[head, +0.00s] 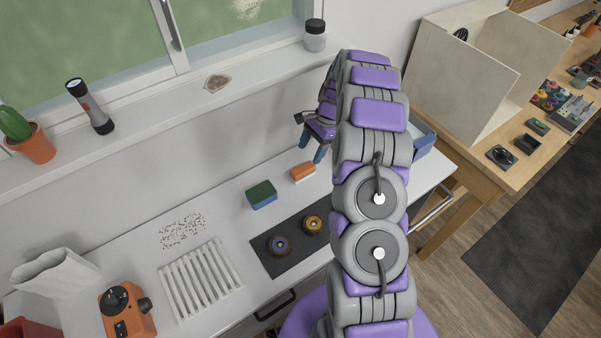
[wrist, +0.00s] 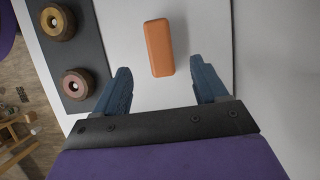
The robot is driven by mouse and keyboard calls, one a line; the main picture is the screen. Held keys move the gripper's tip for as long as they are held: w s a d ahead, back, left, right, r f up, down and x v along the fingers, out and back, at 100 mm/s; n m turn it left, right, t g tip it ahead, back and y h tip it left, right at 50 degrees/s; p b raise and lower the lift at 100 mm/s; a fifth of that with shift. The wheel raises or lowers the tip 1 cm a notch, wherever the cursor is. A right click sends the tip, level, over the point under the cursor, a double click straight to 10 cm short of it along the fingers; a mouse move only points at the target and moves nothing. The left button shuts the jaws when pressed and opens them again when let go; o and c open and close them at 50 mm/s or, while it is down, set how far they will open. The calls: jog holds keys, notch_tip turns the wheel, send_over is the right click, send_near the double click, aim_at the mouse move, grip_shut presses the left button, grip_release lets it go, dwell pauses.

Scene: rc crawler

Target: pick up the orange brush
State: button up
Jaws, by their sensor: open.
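The orange brush (head: 302,172) is a small block with an orange top and a pale underside. It lies on the white counter near the wall, to the right of a green and blue sponge. In the wrist view the orange brush (wrist: 158,47) lies just beyond and between the open fingers. My gripper (head: 320,150) is at the brush's right in the head view, pointing down. In the wrist view my gripper (wrist: 163,85) has its two blue fingers spread apart with nothing between their tips. My arm hides part of the counter to the right.
A dark mat (head: 290,257) holds two round wheels (head: 279,244), (head: 313,224) in front of the brush. The sponge (head: 261,195) is close on the left. A blue bin (head: 424,139) stands behind my arm. The white drain rack (head: 199,283) is further left.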

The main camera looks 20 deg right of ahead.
aim_at(304, 168)
jog(key=x, duration=0.4)
jog(key=shift+d+f+b, duration=0.3)
jog(key=shift+d+f, duration=0.15)
jog(key=shift+f, duration=0.25)
jog(key=x, duration=0.2)
jog(key=a+b+x, duration=0.1)
jog(key=x, duration=0.2)
jog(key=shift+a+r, duration=0.1)
jog(key=shift+r, duration=0.05)
jog(key=shift+d, duration=0.25)
jog(key=shift+c, duration=0.4)
jog(key=shift+d, duration=0.2)
jog(key=c, duration=0.3)
jog(key=shift+a, duration=0.2)
jog(key=c, duration=0.8)
